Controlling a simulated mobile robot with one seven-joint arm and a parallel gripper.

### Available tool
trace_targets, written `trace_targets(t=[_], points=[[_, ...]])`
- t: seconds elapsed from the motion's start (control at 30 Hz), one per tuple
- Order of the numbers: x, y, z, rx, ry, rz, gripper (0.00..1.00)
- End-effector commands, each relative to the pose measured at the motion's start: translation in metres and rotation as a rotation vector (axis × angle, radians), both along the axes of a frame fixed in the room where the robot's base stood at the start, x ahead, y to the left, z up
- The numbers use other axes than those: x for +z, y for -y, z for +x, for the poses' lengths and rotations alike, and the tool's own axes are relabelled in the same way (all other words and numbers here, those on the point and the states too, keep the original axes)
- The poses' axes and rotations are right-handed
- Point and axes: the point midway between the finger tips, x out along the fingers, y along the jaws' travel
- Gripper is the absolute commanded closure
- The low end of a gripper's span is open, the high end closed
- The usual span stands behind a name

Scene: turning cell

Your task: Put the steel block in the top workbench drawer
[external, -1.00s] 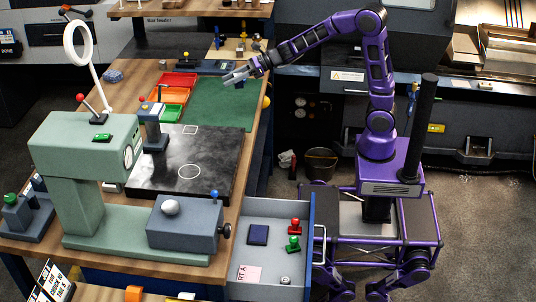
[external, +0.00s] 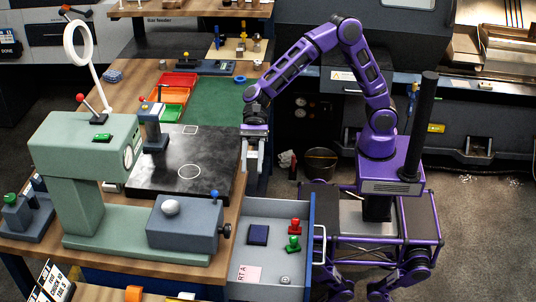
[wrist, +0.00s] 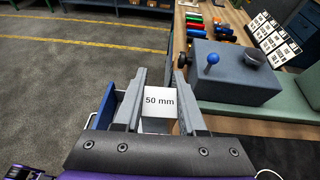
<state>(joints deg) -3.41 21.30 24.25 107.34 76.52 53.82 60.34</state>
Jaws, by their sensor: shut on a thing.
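My gripper (external: 254,168) points down beside the workbench's right edge, above the far end of the open drawer. It is shut on the steel block (wrist: 159,103), a light square face marked "50 mm" between the two fingers (wrist: 160,72) in the wrist view. In the external view the block is hard to tell from the fingers. The top workbench drawer (external: 313,215) is pulled out, grey inside with a blue front. It holds a dark blue pad (external: 258,235), a red stamp (external: 295,226), a green stamp (external: 293,243), a pink card (external: 248,274) and a small round item (external: 286,280).
The grey box with a blue knob (external: 185,222) and the green machine (external: 85,150) stand on the bench left of the drawer. A black plate (external: 210,160) lies by the bench edge. The drawer's middle far part has bare floor.

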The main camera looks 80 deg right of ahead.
Motion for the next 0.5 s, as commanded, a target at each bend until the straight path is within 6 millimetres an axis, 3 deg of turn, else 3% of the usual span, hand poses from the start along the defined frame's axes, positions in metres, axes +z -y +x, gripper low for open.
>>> trace_targets(t=[0.03,0.2,0.47,0.5], points=[[0.002,-0.015,-0.014,0.056,0.0,0.003,1.0],[0.007,-0.046,-0.053,0.197,0.0,0.003,1.0],[0.014,-0.074,-0.095,0.343,0.001,0.002,1.0],[0.003,-0.072,-0.094,0.339,-0.005,-0.001,1.0]])
